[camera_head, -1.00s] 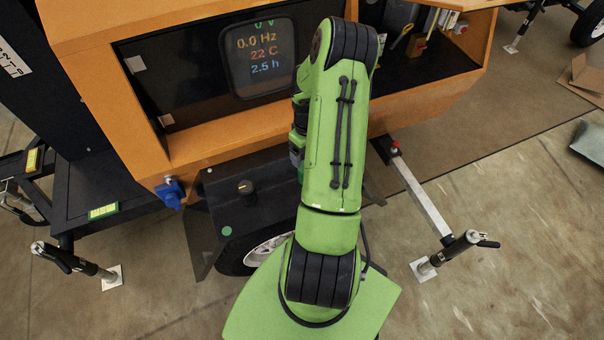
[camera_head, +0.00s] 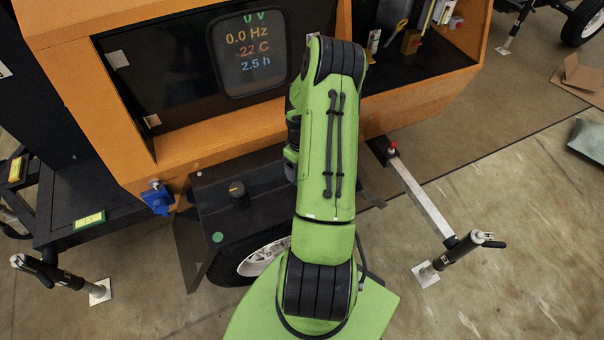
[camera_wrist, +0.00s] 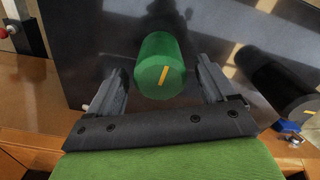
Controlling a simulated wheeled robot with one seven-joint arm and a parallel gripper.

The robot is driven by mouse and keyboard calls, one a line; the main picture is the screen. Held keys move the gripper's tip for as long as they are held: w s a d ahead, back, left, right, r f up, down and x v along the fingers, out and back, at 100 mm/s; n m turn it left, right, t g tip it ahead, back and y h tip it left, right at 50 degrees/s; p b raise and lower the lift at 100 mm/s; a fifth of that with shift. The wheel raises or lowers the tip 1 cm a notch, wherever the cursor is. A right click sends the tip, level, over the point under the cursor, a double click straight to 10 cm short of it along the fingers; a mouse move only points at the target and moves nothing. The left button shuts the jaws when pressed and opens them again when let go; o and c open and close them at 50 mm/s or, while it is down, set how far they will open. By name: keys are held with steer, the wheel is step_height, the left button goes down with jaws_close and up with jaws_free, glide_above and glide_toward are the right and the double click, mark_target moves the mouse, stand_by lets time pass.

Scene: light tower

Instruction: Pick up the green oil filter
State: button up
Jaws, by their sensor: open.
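The green oil filter (camera_wrist: 160,67) is a green cylinder with a yellow stripe on its near end, in the middle of the wrist view. It stands on a dark flat surface. My gripper (camera_wrist: 159,75) is open, with one finger to the left of the filter and one to the right. Gaps show between the filter and both fingers. In the head view my green arm covers the gripper, and I cannot see the green filter there.
A black cylinder with a yellow stripe (camera_wrist: 275,85) lies to the right of the filter; one also shows on the dark fender (camera_head: 238,195). The orange cabinet (camera_head: 170,155) stands behind. A stabiliser leg (camera_head: 450,255) extends at right. Open floor is at lower right.

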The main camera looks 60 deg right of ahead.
steer(key=shift+c, duration=0.2)
stand_by(0.6)
steer(key=c, duration=1.1)
steer(key=shift+r+p, duration=2.15)
steer(key=shift+r, duration=1.4)
